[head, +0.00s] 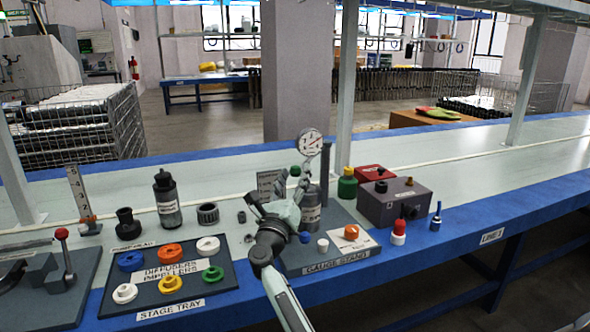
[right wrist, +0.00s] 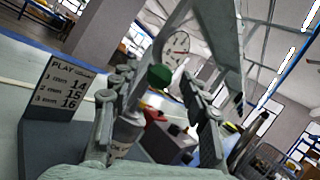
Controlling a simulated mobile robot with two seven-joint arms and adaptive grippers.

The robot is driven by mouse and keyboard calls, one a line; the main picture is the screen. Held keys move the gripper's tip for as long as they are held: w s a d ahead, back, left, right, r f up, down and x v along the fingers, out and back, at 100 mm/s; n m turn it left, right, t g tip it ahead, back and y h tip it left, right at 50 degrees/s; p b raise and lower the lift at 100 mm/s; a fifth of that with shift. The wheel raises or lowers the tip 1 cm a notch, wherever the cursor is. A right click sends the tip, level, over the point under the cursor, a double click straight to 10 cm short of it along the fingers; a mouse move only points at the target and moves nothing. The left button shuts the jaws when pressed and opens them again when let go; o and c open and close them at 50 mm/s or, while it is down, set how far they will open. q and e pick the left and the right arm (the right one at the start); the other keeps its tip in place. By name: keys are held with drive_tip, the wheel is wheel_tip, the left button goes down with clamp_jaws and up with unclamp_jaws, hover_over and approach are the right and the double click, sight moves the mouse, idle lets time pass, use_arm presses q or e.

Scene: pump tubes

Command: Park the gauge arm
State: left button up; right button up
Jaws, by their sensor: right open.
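The gauge stand (head: 340,268) is a dark plate on the bench with a dark upright post (head: 325,172). A round white dial gauge (head: 310,142) is held high beside the post, and it also shows between my fingers in the right wrist view (right wrist: 176,47). A grey labelled cylinder (head: 310,212) stands on the plate. My right gripper (head: 279,188) is open at the left of the post, below the dial, with its fingers apart. It hides part of the stand, and contact with the gauge arm cannot be told. My left gripper is not in view.
The stage tray (head: 225,290) with coloured rings lies left of the stand. A red-knobbed lever fixture (head: 65,262) is at far left.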

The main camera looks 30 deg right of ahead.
drive_tip(key=shift+x, duration=0.9)
clamp_jaws()
